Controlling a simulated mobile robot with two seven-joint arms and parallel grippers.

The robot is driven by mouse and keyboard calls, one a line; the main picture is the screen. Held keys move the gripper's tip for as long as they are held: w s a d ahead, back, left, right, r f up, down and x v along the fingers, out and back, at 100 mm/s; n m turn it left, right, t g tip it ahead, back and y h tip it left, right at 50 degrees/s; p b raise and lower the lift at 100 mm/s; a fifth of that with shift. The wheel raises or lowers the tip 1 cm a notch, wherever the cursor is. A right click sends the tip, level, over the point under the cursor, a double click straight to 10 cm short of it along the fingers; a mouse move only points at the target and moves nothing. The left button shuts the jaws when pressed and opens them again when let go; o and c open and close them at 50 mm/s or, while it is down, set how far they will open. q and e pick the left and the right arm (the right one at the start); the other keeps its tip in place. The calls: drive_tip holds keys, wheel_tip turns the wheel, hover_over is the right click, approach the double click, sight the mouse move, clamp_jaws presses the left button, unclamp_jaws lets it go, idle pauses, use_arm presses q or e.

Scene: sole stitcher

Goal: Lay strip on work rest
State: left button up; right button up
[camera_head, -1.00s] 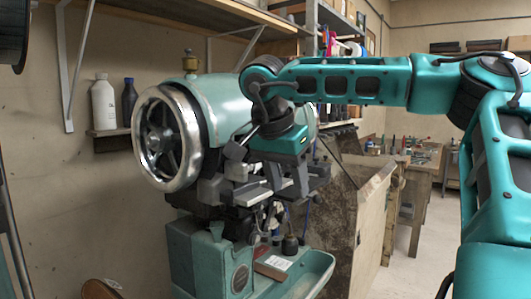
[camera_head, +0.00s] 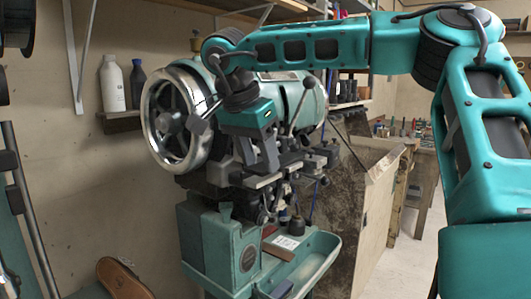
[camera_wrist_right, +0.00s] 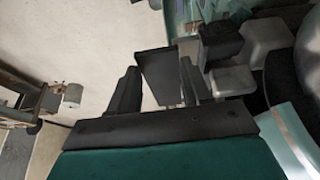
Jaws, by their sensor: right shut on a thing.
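My right gripper (camera_head: 257,165) reaches down to the front of the teal stitching machine (camera_head: 290,95), just right of its handwheel. In the right wrist view its two dark fingers (camera_wrist_right: 156,92) are shut on a dark, flat piece, which I take as the strip (camera_wrist_right: 160,72). In the head view the strip is hard to tell from the dark fingers and machine parts. A pale grey flat plate, seemingly the work rest (camera_head: 258,181), lies just below the fingertips. Whether the strip touches it cannot be told. My left gripper is not in view.
The shiny handwheel (camera_head: 177,117) is close left of the gripper. A lever (camera_head: 301,105) and metal blocks (camera_head: 318,158) stand to its right. A teal tray (camera_head: 318,262) is below. A brown sole-shaped piece (camera_head: 124,279) is at lower left. Bottles (camera_head: 112,84) stand on a wall shelf.

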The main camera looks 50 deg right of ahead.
sight(247, 170)
drive_tip(key=shift+w+a+f, duration=0.1)
drive_tip(key=shift+w+f, duration=0.15)
drive_tip(key=shift+w, duration=0.3)
drive_tip(key=shift+w+f, duration=0.25)
drive_tip(key=shift+w, duration=0.25)
drive_tip(key=shift+w+f+b, duration=0.15)
drive_tip(key=shift+w+f, duration=0.05)
drive_tip(key=shift+f, duration=0.3)
drive_tip(key=shift+w+f+b, duration=0.15)
drive_tip(key=shift+f, duration=0.3)
drive_tip(key=shift+f, duration=0.2)
drive_tip(key=o, duration=0.9)
drive_tip(key=shift+s+a, duration=0.1)
drive_tip(key=shift+s, duration=0.1)
drive_tip(key=shift+a, duration=0.1)
drive_tip(key=shift+w+a+r, duration=0.1)
drive_tip(key=shift+a, duration=1.75)
